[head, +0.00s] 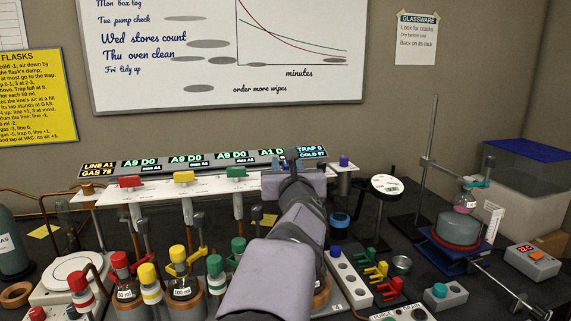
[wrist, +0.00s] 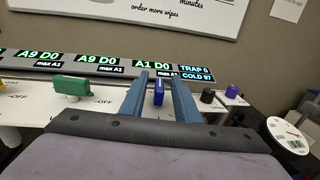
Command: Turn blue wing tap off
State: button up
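The blue wing tap (wrist: 158,92) shows in the wrist view on the white panel, its narrow wing seen nearly edge-on and pointing away from me. My gripper (wrist: 160,88) is open, with one blue-grey finger on each side of the tap and a visible gap on both sides. I cannot tell how deep the fingertips reach along the wing. In the head view my gripper (head: 291,158) and arm hide the tap. The green wing tap (wrist: 72,86) to the left lies crosswise, with OFF markings beside it.
Red (head: 130,181) and yellow (head: 183,177) wing taps stand further left along the panel. A black knob (wrist: 208,95) and a purple-blue knob (wrist: 231,90) stand right of my gripper. The display strip (wrist: 95,62) runs behind. Several capped flasks crowd the bench at front left.

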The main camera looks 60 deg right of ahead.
jog(key=shift+w+d, duration=0.1)
grip_shut()
jog(key=b, duration=0.2)
jog(key=shift+f+b, duration=0.2)
jog(key=shift+b, duration=0.15)
jog(key=m+g+h+b, duration=0.1)
jog(key=b, duration=0.1)
jog(key=shift+w+b, duration=0.1)
jog(key=shift+b, duration=0.3)
jog(key=g+b, duration=0.1)
jog(key=b, duration=0.2)
jog(key=m+g+h+b, duration=0.1)
jog(key=b, duration=0.3)
jog(key=shift+f+m+g, duration=0.2)
jog(key=shift+m+g, duration=0.1)
jog(key=shift+g, duration=0.1)
jog(key=m+g+h+b, duration=0.1)
jog(key=m+g+b, duration=0.1)
jog(key=b, duration=0.1)
jog(key=shift+r+g, duration=0.15)
jog(key=shift+g, duration=0.15)
jog(key=shift+r+m+g+h, duration=0.15)
jog(key=shift+m+g, duration=0.45)
jog(key=shift+g, duration=0.35)
jog(key=shift+r+m+g+h, duration=0.15)
jog(key=shift+m+g, duration=0.45)
jog(key=shift+g, duration=0.35)
jog(key=shift+f+g, duration=0.15)
jog(key=shift+g, duration=0.15)
